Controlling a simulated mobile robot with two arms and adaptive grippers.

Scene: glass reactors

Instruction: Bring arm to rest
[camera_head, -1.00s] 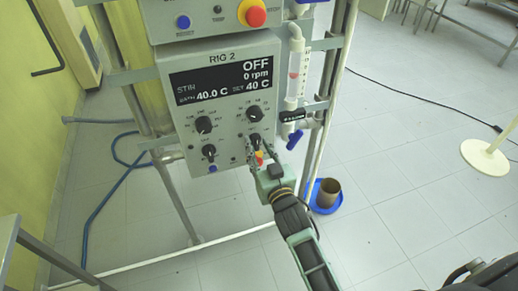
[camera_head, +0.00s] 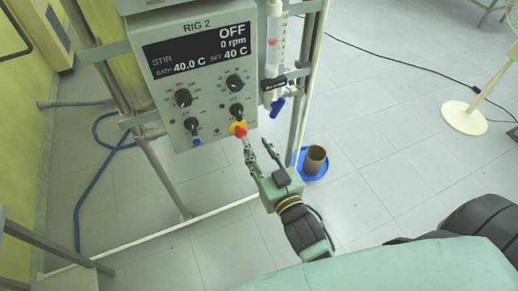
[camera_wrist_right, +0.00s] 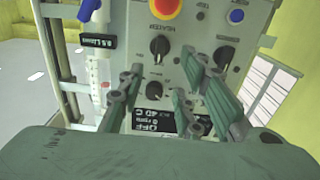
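My right gripper (camera_head: 257,148) is open and empty in the head view, just below and right of the RIG 2 panel (camera_head: 165,105). One fingertip appears close to the red and yellow button (camera_head: 239,130); contact cannot be told. The lower right knob (camera_head: 236,111) is clear of the fingers. In the right wrist view the spread fingers (camera_wrist_right: 170,90) stand in front of the panel, partly covering its display (camera_wrist_right: 160,123), which appears upside down. The head view display (camera_head: 200,50) reads OFF, 0 rpm, bath 40.0 C, set 40 C. My left gripper is not in view.
A clear tube (camera_head: 274,45) with a blue valve handle (camera_head: 277,108) stands right of the panel on a metal frame (camera_head: 305,80). A brown pot (camera_head: 315,159) stands in a blue tray on the floor. A fan base (camera_head: 465,117) is at right. Tiled floor between is clear.

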